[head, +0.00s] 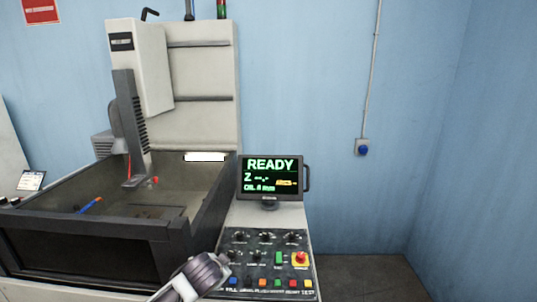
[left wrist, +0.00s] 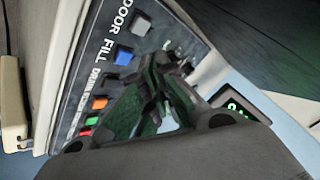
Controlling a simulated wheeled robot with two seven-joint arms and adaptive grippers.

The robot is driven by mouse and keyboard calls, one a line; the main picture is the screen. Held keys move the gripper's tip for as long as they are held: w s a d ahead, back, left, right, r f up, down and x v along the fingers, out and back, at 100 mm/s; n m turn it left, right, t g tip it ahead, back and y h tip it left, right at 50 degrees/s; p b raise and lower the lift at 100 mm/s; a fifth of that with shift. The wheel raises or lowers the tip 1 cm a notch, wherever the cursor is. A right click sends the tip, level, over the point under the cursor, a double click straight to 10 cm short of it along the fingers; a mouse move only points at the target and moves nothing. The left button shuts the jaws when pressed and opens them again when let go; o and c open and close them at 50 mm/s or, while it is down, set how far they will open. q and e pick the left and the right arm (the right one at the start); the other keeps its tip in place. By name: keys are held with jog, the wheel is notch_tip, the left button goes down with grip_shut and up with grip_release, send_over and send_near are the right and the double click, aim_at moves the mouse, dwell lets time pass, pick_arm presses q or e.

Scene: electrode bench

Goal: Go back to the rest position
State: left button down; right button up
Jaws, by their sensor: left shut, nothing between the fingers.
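My left gripper (left wrist: 160,70) shows in the left wrist view, with its fingers together and nothing seen between them. It is over the control panel (left wrist: 85,65), beside the buttons labelled DOOR and FILL. Whether it touches the panel I cannot tell. In the head view part of my left arm (head: 203,272) comes in at the bottom, in front of the panel's lower left corner. My right gripper is in neither view.
The sloping control panel (head: 238,253) carries knobs, coloured buttons and a red emergency stop (head: 300,258). Behind it a screen (head: 270,178) reads READY. The machine's dark-walled tank (head: 95,228) stands left.

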pick_arm(q)
jog(key=s+d+f+n+g+h, duration=0.15)
jog(key=s+f, duration=0.25)
jog(key=s, duration=0.7)
jog(key=s+a+f+n+g+y, duration=0.15)
jog(key=s+a, duration=0.25)
jog(key=s, duration=0.4)
jog(key=s+a+f+n+g, duration=0.2)
jog(key=s+a+f+n, duration=0.15)
jog(key=s, duration=0.55)
notch_tip(320, 180, down, 34)
jog(key=s+g, duration=0.2)
jog(key=s, duration=0.1)
jog(key=s+a+f, duration=0.2)
jog(key=s+f, duration=0.8)
jog(key=s, duration=0.1)
jog(key=s+a+f+b, duration=0.1)
jog(key=s+a+f, duration=0.1)
jog(key=s+f, duration=0.8)
jog(key=shift+s+a+m+g, duration=0.35)
jog(key=shift+s+m+g, duration=0.05)
jog(key=shift+m, duration=0.05)
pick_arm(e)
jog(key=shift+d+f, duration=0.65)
